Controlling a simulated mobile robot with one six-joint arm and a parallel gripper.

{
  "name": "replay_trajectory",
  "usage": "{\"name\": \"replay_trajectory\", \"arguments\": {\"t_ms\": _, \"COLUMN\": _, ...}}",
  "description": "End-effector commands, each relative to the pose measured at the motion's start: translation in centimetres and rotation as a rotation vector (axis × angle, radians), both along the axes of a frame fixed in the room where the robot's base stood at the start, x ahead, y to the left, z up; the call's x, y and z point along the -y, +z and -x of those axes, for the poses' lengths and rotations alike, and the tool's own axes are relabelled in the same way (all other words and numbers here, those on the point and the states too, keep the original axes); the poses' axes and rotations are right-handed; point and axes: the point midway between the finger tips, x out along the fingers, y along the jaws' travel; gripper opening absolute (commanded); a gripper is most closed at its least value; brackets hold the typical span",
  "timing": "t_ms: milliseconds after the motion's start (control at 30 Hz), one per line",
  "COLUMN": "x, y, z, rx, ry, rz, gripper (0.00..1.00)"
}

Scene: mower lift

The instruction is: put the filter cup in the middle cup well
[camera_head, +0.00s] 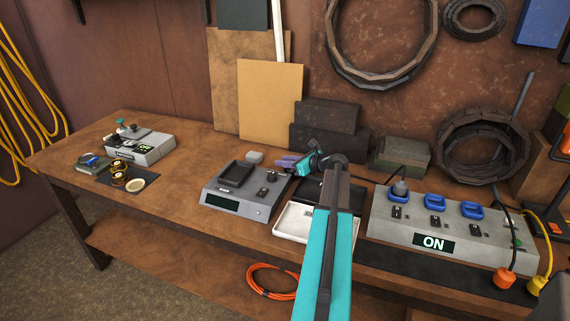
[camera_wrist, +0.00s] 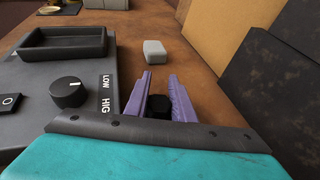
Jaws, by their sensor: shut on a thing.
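My gripper (camera_wrist: 160,82) has purple fingers, closed around a small dark round thing (camera_wrist: 159,106) low between them. I cannot tell whether this is the filter cup. In the head view my gripper (camera_head: 287,162) is above the bench, behind the right end of the grey unit. The fingers are small there and the held thing is not clear. I cannot pick out a middle cup well for certain. Brass-ringed round pieces (camera_head: 120,178) and a pale disc (camera_head: 135,184) lie on a dark mat at the left.
The grey unit (camera_head: 234,204) has a black tray and a knob (camera_wrist: 69,92). A small grey block (camera_wrist: 154,51) lies beyond my fingertips. A white tray (camera_head: 290,229) is partly behind my arm. The socket box (camera_head: 440,222) reads ON. Dark blocks (camera_head: 325,140) stand behind.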

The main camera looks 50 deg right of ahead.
Motion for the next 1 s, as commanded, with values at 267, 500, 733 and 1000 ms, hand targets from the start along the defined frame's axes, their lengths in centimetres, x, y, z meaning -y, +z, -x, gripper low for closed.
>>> {"name": "replay_trajectory", "arguments": {"t_ms": 267, "x": 0.0, "y": -0.9, "z": 0.0, "rx": 0.002, "ry": -0.001, "rz": -0.001, "gripper": 0.00}}
{"name": "replay_trajectory", "arguments": {"t_ms": 500, "x": 0.0, "y": -1.1, "z": 0.1, "rx": 0.002, "ry": -0.001, "rz": -0.001, "gripper": 0.00}}
{"name": "replay_trajectory", "arguments": {"t_ms": 733, "x": 0.1, "y": -1.2, "z": 0.1, "rx": 0.001, "ry": -0.001, "rz": -0.001, "gripper": 0.41}}
{"name": "replay_trajectory", "arguments": {"t_ms": 1000, "x": 0.1, "y": -1.2, "z": 0.1, "rx": 0.001, "ry": -0.001, "rz": -0.001, "gripper": 0.41}}
